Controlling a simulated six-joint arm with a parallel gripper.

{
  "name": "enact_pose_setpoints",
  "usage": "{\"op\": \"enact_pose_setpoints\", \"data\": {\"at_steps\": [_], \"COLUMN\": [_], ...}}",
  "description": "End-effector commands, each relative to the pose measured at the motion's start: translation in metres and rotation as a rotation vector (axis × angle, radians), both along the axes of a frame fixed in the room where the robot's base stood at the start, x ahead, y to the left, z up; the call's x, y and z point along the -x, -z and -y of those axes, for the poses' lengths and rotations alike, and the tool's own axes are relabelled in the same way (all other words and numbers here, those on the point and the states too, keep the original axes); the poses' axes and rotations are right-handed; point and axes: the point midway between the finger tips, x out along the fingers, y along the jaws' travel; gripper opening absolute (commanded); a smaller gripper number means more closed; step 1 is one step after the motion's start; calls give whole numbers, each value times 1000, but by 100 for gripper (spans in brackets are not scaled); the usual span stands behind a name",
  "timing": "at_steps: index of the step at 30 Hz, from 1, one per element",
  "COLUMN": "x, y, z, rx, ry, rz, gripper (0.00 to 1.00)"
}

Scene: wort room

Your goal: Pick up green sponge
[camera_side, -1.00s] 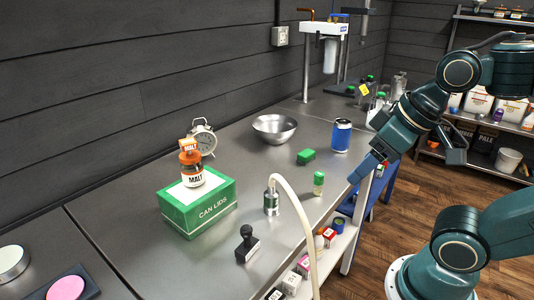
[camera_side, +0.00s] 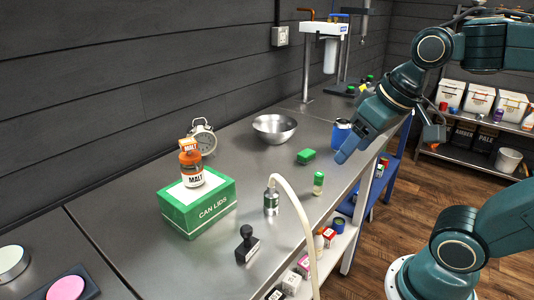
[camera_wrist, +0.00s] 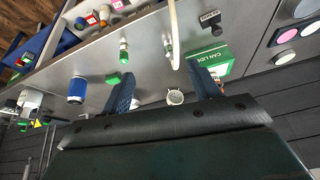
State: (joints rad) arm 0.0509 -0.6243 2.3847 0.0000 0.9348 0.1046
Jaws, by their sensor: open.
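The green sponge (camera_side: 306,157) lies flat on the grey metal bench, right of the steel bowl. It shows in the wrist view, partly behind one of my fingers (camera_wrist: 113,78). My gripper (camera_side: 345,152) is above the bench to the right of the sponge, pointing down and left, apart from it. In the wrist view my gripper (camera_wrist: 163,84) has its two fingers wide apart with nothing between them at the tips.
A blue can (camera_side: 341,133) stands partly behind my gripper. A green-capped vial (camera_side: 318,183) stands in front of the sponge. A steel bowl (camera_side: 274,128), a green box (camera_side: 199,205) and a pale hose (camera_side: 300,222) are nearby.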

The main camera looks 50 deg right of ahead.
Motion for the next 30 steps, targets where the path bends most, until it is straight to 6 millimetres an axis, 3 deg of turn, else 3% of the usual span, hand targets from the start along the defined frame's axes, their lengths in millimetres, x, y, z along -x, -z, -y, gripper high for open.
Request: {"op": "enact_pose_setpoints", "data": {"at_steps": [7,15,23,30], "x": [-48,-103,-152,-193], "y": [-19,-27,-22,-4], "z": [23,57,99,145], "rx": [-67,-138,-201,-253], "ry": [218,468,711,938], "rz": [-65,-129,-184,-234], "gripper": [62,62,62,62]}}
